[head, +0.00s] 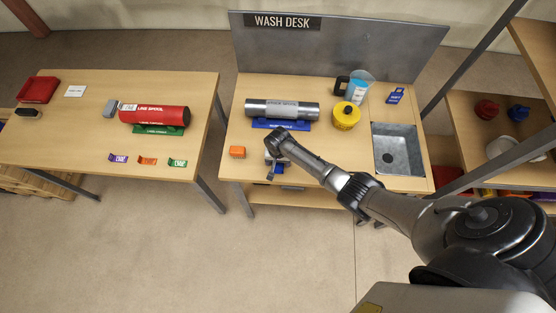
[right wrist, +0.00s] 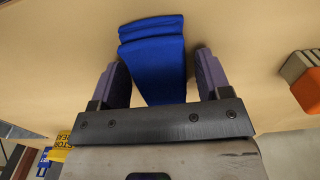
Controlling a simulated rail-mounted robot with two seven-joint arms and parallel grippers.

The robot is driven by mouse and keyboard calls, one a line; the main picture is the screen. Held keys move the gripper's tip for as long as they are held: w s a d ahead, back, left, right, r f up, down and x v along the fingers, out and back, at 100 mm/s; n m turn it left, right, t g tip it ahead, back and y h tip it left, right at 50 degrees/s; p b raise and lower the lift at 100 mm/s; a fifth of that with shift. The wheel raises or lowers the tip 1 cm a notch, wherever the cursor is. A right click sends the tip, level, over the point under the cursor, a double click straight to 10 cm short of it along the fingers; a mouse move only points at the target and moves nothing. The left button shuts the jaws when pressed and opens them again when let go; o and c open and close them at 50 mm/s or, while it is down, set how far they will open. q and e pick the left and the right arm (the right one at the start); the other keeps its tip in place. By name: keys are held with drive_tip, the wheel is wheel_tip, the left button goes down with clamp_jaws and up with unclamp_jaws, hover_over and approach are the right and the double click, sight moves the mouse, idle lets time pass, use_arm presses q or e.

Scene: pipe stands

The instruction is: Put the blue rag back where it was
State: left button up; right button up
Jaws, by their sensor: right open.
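The blue rag (right wrist: 152,50) lies folded on the wash desk (head: 350,160), near its front edge. In the right wrist view it sits between the two fingers of my right gripper (right wrist: 161,64), which is open, with a gap on each side. In the head view the right gripper (head: 272,166) is low over the front of the desk and mostly hides the rag; only a little blue (head: 279,168) shows beside it. My left gripper is not in view.
Left, another table holds a red spool (head: 154,114). Shelving (head: 500,150) stands right.

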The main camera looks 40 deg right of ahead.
drive_tip(key=shift+o, duration=1.4)
drive_tip(key=shift+r, duration=0.1)
drive_tip(key=shift+r, duration=3.65)
